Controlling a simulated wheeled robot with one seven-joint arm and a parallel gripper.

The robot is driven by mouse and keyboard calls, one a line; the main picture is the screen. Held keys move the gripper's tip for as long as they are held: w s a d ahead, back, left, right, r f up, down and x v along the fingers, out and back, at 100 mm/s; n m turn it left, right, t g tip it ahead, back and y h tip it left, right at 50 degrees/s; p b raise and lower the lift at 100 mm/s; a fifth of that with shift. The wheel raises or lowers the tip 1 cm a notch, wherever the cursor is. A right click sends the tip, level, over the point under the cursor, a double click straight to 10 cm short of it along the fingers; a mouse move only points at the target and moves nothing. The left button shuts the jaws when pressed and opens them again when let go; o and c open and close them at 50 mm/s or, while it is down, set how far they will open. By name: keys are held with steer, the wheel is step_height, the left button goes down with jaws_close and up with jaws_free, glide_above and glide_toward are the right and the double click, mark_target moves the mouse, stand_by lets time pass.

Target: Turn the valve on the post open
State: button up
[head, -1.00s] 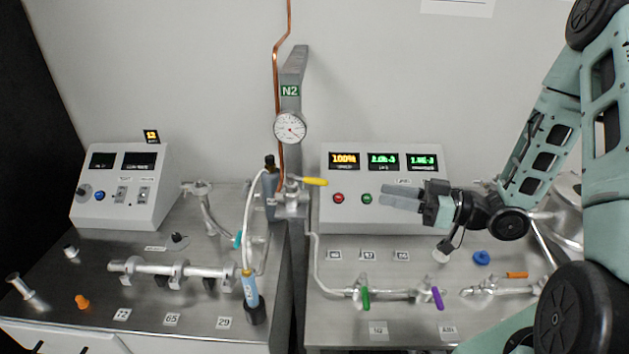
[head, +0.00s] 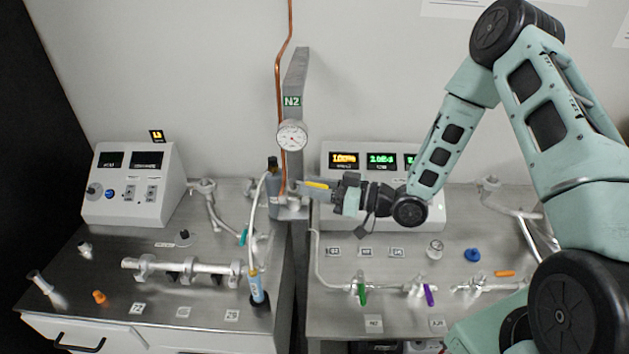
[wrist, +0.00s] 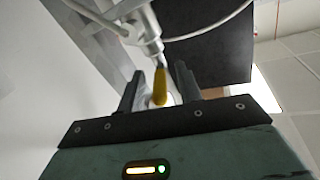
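The valve (head: 290,208) is a metal body on the grey post (head: 297,80) under the N2 label. Its yellow lever (head: 317,184) points right, toward my arm. My gripper (head: 312,190) is at the lever, its fingers pointing left toward the post. In the wrist view, the yellow lever (wrist: 160,87) lies between the two fingers (wrist: 157,88), with gaps visible on both sides. The gripper looks open around the lever, not clamped on it. The far finger is partly hidden in the head view.
A pressure gauge (head: 292,136) and a copper pipe (head: 278,70) are on the post above the valve. A grey control box (head: 330,205) stands behind my forearm. Green (head: 362,293) and purple (head: 430,295) handled valves lie on the right bench. A white hose (head: 250,215) hangs left of the post.

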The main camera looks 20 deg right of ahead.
steer(key=shift+w+a, duration=0.1)
jaws_close()
steer(key=shift+f, duration=0.1)
steer(key=shift+w+d+f+n+g+y+b, duration=0.15)
steer(key=shift+n+g+y+b, duration=0.25)
steer(key=shift+b, duration=0.2)
steer(key=shift+w+d+n+g+y+b, duration=0.1)
steer(key=shift+w+n+g+y+b, duration=0.15)
steer(key=shift+g+b, duration=0.3)
steer(key=shift+w+d+r+n+g+y+b, duration=0.15)
steer(key=shift+n+g+y+b, duration=0.2)
steer(key=shift+n+g, duration=0.25)
steer(key=shift+w+a+r+n+g+y+b, duration=0.1)
steer(key=shift+n+g+y+b, duration=0.25)
steer(key=shift+g, duration=0.4)
jaws_free()
